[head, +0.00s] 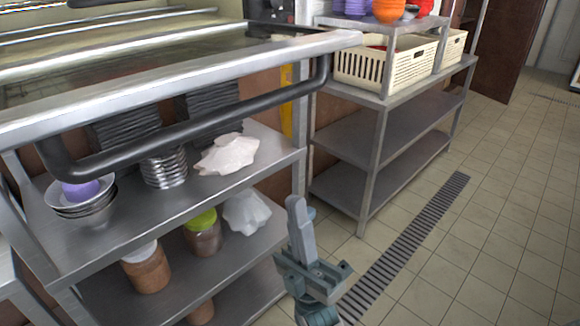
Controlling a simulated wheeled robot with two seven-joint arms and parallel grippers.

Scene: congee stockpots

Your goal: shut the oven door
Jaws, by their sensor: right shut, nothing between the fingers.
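The oven door (200,80) is open and lies about flat across the upper left of the head view, a dark glass panel in a steel frame. Its long black handle (220,117) hangs along the near edge. My right gripper (297,208) is shut and empty, fingers pointing up. It is below and apart from the handle, near the right end of the door, beside the steel shelf. My left gripper is not in view. The oven's inside is mostly cut off by the top of the picture.
Below the door, a steel shelf (110,240) holds bowls, dark stacks, white cloth-like bundles and jars. To the right, another steel rack (400,140) carries cream baskets (385,68). The tiled floor (480,250) with a drain grate (405,250) is clear.

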